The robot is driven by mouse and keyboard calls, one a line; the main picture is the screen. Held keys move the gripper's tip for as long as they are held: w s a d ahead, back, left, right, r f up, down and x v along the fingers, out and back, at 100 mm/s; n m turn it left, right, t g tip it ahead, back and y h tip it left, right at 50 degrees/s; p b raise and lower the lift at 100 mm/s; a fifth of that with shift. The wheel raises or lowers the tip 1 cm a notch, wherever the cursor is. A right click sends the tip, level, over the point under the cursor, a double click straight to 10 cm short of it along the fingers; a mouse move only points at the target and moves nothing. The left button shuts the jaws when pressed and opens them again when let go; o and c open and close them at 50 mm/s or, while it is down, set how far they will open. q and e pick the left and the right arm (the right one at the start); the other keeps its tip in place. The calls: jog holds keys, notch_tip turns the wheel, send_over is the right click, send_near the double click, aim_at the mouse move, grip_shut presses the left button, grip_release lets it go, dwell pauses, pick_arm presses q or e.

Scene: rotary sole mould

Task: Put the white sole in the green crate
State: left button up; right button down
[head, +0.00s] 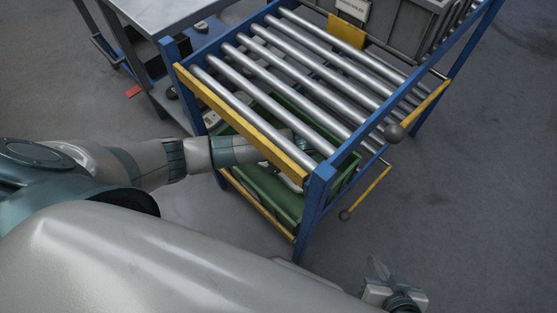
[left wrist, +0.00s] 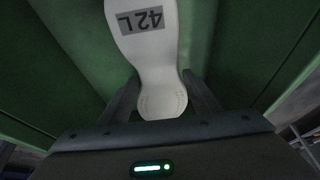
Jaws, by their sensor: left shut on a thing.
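The white sole (left wrist: 142,48) with a grey "42 L" label fills the upper middle of the left wrist view. My left gripper (left wrist: 162,82) is shut on the sole's narrow end. The green crate (head: 275,192) stands on the lower level of the rack, under the rollers. Its green surfaces (left wrist: 45,75) surround the sole in the left wrist view; I cannot tell whether the sole touches them. In the head view my left arm reaches under the rollers, and they hide most of that gripper and the sole. My right gripper (head: 393,287) is at the bottom right, over the floor; its opening is unclear.
The blue rack (head: 314,205) has a yellow front bar (head: 240,120) and metal rollers (head: 290,75) close above my left arm. A grey bin (head: 400,25) stands on the rollers at the back. A grey table (head: 165,12) is at upper left. Floor at right is clear.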

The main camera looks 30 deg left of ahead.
pick_arm(q)
jog(key=shift+f, duration=0.4)
pick_arm(e)
jog(key=shift+d, duration=0.15)
pick_arm(q)
jog(key=o, duration=1.2)
jog(key=shift+o, duration=0.2)
jog(key=shift+r, duration=0.1)
jog(key=shift+r, duration=0.45)
jog(key=v, duration=0.1)
jog(key=p+v, duration=0.1)
jog(key=v, duration=0.1)
jog(key=shift+s+d+r, duration=0.15)
jog(key=shift+d, duration=0.25)
jog(key=s+d, duration=0.3)
jog(key=d, duration=0.7)
jog(key=shift+s+d+p, duration=0.25)
jog(key=shift+s+p, duration=0.05)
jog(key=shift+p, duration=0.15)
pick_arm(e)
jog(key=shift+s+d+f+g+h, duration=0.25)
jog(key=shift+s+d+g, duration=0.1)
jog(key=shift+d, duration=0.2)
jog(key=shift+s+d+f+g+h, duration=0.1)
jog(key=shift+s+d+g+h, duration=0.2)
jog(key=shift+d, duration=0.25)
